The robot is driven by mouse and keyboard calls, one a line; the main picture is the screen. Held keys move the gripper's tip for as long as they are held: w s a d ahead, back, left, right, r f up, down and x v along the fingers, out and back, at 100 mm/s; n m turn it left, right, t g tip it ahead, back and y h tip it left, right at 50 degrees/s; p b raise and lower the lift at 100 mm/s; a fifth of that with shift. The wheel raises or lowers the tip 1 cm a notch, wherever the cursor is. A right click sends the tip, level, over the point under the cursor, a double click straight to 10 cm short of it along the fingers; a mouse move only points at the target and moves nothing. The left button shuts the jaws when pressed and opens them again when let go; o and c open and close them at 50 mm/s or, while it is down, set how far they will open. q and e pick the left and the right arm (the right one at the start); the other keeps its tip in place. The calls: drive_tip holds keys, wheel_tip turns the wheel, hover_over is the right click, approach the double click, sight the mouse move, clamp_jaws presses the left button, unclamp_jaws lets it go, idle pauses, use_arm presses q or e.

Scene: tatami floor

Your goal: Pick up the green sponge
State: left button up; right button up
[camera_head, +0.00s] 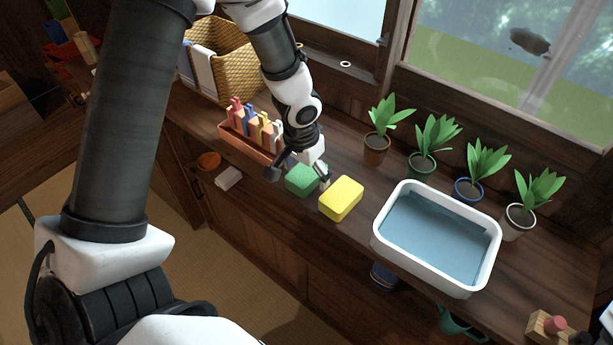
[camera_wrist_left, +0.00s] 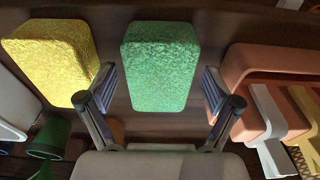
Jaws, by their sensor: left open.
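The green sponge (camera_head: 302,180) lies on the dark wooden counter, just left of the yellow sponge (camera_head: 341,198). My left gripper (camera_head: 298,175) is right at the green sponge, with a finger on either side of it in the head view. In the left wrist view the green sponge (camera_wrist_left: 160,66) stands between the two open fingers of my left gripper (camera_wrist_left: 160,95), with a gap on each side. The yellow sponge (camera_wrist_left: 52,62) is close beside the left finger there.
A terracotta tray (camera_head: 250,146) with several colored clips or bottles stands close to the left gripper. A white basin of water (camera_head: 379,240) is to the right. Several potted plants (camera_head: 376,148) line the window side. A wicker basket (camera_head: 238,68) stands behind.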

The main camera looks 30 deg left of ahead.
sight(307, 171)
use_arm(q)
drive_tip(key=c, duration=0.8)
wheel_tip(307, 171, up, 10)
drive_tip(key=shift+s+r+p, duration=0.1)
drive_tip(key=shift+p, duration=1.05)
drive_tip(key=c, duration=0.3)
